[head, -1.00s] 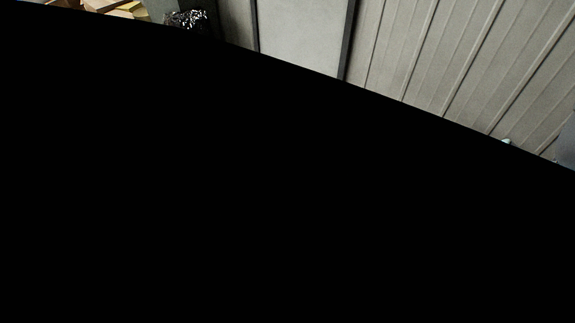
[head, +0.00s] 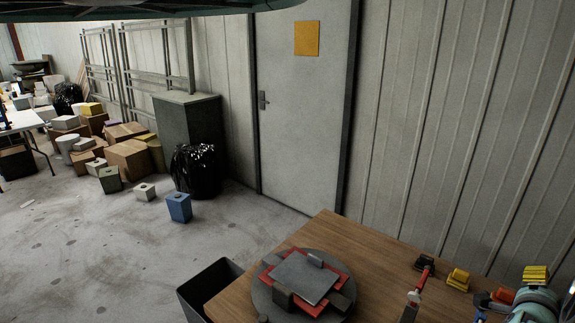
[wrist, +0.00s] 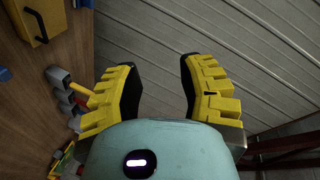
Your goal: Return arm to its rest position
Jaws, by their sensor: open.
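My gripper (wrist: 160,78) shows in the wrist view with its two yellow, dark-padded fingers spread wide apart and nothing between them. Its teal housing fills the bottom of that view. In the head view, a teal and yellow part at the lower right corner looks like my gripper (head: 536,278), over or beside the right end of the wooden table (head: 385,248). Most of my arm is out of view. In the wrist view the tabletop lies to the left of the fingers and the ribbed wall behind them.
A round grey turntable (head: 263,300) on the table bears a red plate and grey blocks. A yellow item (head: 459,279) and a red-handled tool (head: 421,279) lie near the table's back edge. A black bin (head: 207,286) stands left of it. Boxes (head: 128,158) clutter the far left floor.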

